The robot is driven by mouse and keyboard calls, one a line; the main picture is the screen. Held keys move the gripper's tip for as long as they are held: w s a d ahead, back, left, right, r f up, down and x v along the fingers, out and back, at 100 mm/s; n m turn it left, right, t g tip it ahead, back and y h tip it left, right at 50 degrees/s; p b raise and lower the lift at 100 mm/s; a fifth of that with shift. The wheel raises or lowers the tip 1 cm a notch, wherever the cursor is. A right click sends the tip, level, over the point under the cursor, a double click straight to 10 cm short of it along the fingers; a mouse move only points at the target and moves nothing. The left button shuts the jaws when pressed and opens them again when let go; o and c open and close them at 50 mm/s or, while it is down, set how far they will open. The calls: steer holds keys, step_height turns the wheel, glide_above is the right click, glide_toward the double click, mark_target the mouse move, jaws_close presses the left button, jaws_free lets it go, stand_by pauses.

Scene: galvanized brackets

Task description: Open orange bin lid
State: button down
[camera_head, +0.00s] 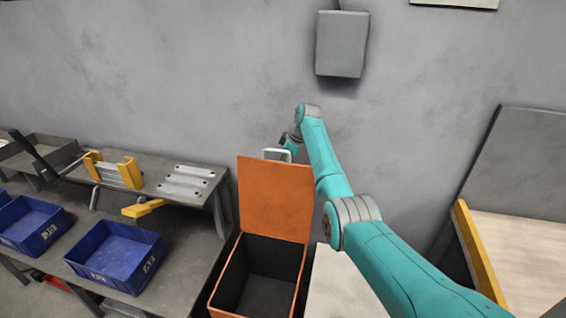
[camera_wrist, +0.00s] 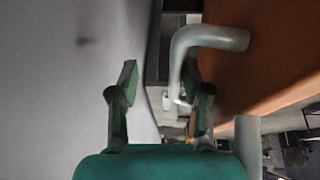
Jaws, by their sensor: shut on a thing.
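The orange bin (camera_head: 224,290) stands on the floor at the lower middle of the head view, and its dark inside shows. Its orange lid (camera_head: 275,198) stands up, raised at the back, near the wall. A pale looped handle (camera_head: 268,152) sits at the lid's top edge. My gripper (camera_head: 287,146) is at this handle and shut on it. In the wrist view the handle (camera_wrist: 212,37) curves from the lid (camera_wrist: 265,60) past the right finger of my gripper (camera_wrist: 162,92). The left finger stands apart from it. The exact contact is partly hidden.
A grey workbench (camera_head: 190,225) with blue trays (camera_head: 115,255) and yellow-and-grey fixtures (camera_head: 118,170) stands left of the bin. A pale surface (camera_head: 340,285) adjoins the bin on the right. A grey wall box (camera_head: 341,43) hangs above my arm.

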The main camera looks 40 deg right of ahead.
steer(key=c, duration=1.2)
jaws_free()
steer(key=shift+s+d+f, duration=0.15)
steer(key=shift+d+f, duration=0.05)
steer(key=shift+f, duration=0.5)
steer(key=shift+a+r, duration=0.1)
steer(key=shift+r, duration=0.2)
steer(key=shift+w+r, duration=0.2)
steer(key=v, duration=1.1)
steer(key=shift+s+r, duration=0.25)
steer(key=shift+r, duration=0.05)
